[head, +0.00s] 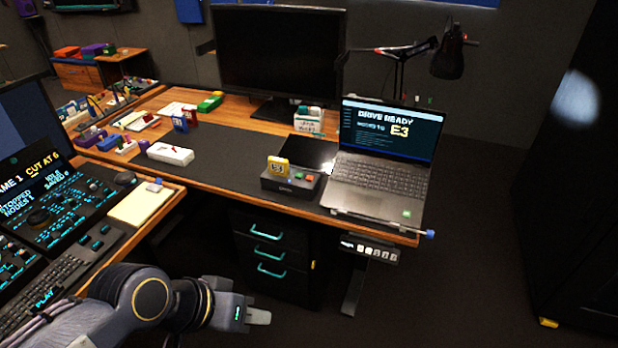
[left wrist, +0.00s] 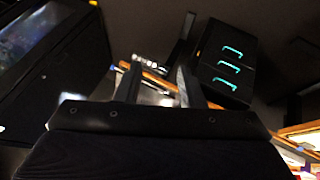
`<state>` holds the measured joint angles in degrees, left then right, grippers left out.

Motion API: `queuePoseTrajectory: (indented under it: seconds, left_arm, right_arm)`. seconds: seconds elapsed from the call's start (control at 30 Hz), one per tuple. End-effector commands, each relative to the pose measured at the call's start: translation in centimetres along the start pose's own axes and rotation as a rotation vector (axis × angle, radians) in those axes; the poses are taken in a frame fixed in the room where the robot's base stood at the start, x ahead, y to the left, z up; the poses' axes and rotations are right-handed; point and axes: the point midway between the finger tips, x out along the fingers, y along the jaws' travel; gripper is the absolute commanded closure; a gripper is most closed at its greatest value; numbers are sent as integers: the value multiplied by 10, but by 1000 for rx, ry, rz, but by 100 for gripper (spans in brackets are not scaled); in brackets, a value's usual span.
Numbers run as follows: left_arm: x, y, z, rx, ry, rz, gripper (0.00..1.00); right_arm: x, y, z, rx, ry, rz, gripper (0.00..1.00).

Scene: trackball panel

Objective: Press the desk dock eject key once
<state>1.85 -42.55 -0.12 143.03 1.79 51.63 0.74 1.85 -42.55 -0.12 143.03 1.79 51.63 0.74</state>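The desk dock (head: 278,185) is a low black box near the desk's front edge, left of the laptop. A yellow cartridge (head: 278,165) marked E3 stands upright in it. On its top right are an orange-red key (head: 299,175) and a green key (head: 309,177); their labels are too small to read. My left gripper (head: 262,316) is low in front of the drawers, well short of the dock. In the left wrist view its two fingers (left wrist: 158,78) are apart with nothing held. My right gripper is in neither view.
The laptop (head: 380,175) reads "DRIVE READY" and E3. A rod with a blue end (head: 429,233) sticks out at the desk's front right corner. A button strip (head: 370,249) hangs below the edge. The drawer unit (head: 270,250) stands underneath. A control console (head: 70,205) is at left.

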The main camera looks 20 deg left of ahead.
Motion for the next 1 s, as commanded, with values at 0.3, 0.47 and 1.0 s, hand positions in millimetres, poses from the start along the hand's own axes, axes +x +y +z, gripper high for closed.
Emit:
queuePoseTrajectory:
  seconds: [0.3,0.47,1.0]
  left_arm:
    - [0,0,0,0,0,0,100]
    - [0,0,0,0,0,0,100]
    - [0,0,0,0,0,0,100]
  right_arm:
    - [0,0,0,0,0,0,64]
    - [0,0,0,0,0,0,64]
    - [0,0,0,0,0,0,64]
